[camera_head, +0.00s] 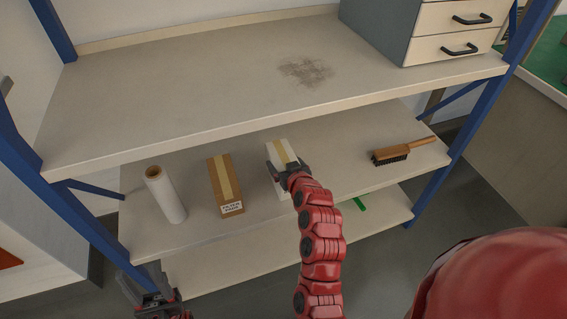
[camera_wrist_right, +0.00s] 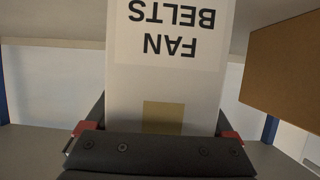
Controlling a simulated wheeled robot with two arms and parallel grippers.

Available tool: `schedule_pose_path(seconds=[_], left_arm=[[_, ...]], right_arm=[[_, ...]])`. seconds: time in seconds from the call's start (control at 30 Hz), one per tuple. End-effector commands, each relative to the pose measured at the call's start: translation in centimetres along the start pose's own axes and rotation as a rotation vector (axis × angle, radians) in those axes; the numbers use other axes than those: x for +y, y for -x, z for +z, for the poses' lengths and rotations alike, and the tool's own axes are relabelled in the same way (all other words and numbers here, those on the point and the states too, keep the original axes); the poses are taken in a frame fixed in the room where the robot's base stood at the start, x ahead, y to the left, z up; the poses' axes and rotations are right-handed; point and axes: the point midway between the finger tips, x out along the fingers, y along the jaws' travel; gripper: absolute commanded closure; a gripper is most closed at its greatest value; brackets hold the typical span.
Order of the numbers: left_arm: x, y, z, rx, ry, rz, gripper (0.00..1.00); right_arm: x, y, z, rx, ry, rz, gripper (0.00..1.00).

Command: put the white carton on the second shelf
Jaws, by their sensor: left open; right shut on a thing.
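The white carton (camera_head: 281,152), with a tan tape strip on top, is at the middle shelf board (camera_head: 342,158). My left gripper (camera_head: 152,292) is open and empty at the lower left, in front of the rack.
A brown carton (camera_head: 226,184) and a white roll (camera_head: 166,195) stand left of the white carton. A brush (camera_head: 404,151) lies to the right. The upper board (camera_head: 200,85) overhangs; a drawer unit (camera_head: 440,30) stands on it. Blue posts bound the rack.

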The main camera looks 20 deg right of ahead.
Motion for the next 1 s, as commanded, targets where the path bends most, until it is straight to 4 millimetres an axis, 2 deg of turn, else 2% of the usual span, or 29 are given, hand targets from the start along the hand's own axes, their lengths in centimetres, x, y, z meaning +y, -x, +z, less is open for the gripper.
schedule_pose_path(seconds=[0.07,0.1,0.17,0.47,0.57,0.67,0.97,1.0], left_arm=[[0.0,0.2,0.0,0.000,0.000,0.000,0.50],[0.0,0.2,0.0,0.000,0.000,0.000,0.50],[0.0,0.1,0.0,0.000,0.000,0.000,0.50],[0.0,-0.1,0.0,0.000,0.000,0.000,0.50],[0.0,-0.2,0.0,0.000,0.000,0.000,0.50],[0.0,-0.4,-0.1,0.000,0.000,0.000,0.50],[-0.1,-1.2,-0.2,0.000,0.000,0.000,0.50],[-0.1,-1.8,-0.3,0.000,0.000,0.000,0.50]], right_arm=[[0.0,-0.1,0.2,0.001,0.000,0.000,0.83],[0.0,-0.1,0.3,0.000,0.001,0.000,0.11],[0.0,-0.1,0.2,0.000,0.001,0.000,0.00],[0.0,0.1,-0.1,0.001,0.000,0.000,0.00],[0.0,0.8,0.0,-0.001,-0.001,0.000,0.00],[0.0,2.4,-0.1,0.001,0.000,0.002,0.00],[0.0,8.9,0.0,-0.003,0.000,0.000,0.00],[0.0,9.7,-0.3,-0.004,0.000,0.000,0.00]])
